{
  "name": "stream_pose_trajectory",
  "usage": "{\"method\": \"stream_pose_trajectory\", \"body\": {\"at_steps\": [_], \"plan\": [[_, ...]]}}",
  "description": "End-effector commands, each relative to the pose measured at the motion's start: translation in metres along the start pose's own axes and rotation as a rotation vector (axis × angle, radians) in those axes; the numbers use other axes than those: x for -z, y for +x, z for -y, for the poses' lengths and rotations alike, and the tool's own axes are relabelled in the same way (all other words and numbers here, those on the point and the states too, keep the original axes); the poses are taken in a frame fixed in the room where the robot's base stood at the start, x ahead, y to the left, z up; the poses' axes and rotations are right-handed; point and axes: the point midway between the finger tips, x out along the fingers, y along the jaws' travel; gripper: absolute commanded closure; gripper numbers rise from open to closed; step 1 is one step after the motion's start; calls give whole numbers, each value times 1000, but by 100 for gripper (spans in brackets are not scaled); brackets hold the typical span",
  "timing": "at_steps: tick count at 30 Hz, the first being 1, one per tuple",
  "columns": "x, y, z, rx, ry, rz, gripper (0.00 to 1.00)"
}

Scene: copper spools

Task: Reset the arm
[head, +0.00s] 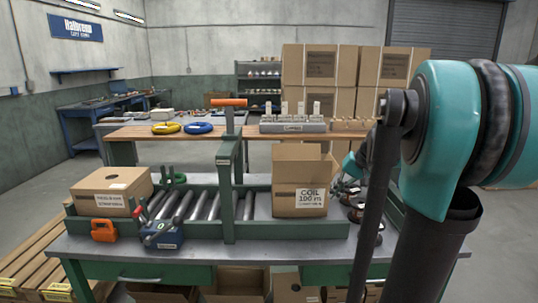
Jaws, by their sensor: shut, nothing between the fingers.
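My arm (445,140), teal and black, fills the right side of the head view. A black link runs down from it in front of the workbench's right end. A small teal part (349,163) shows behind that link, just right of the open carton. Several dark spools (357,214) with coppery parts lie at the bench's right end, partly hidden by my arm.
The workbench (200,249) carries a roller conveyor (203,206), a green upright frame with an orange handle (229,102), an open carton (299,200) and a closed carton (111,190). A second bench (190,133) stands behind, with stacked cartons (320,66) beyond. A pallet (38,262) lies left.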

Motion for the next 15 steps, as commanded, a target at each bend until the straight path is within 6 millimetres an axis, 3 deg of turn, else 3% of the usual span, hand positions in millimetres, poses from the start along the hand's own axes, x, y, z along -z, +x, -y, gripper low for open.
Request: {"method": "stream_pose_trajectory", "body": {"at_steps": [5,9,12,15], "plan": [[-83,56,-19,-142,-81,-13,100],[-159,95,-48,-270,-166,-48,100],[-199,111,-68,-338,-220,-76,100],[-224,120,-82,-381,-258,-98,100]]}}
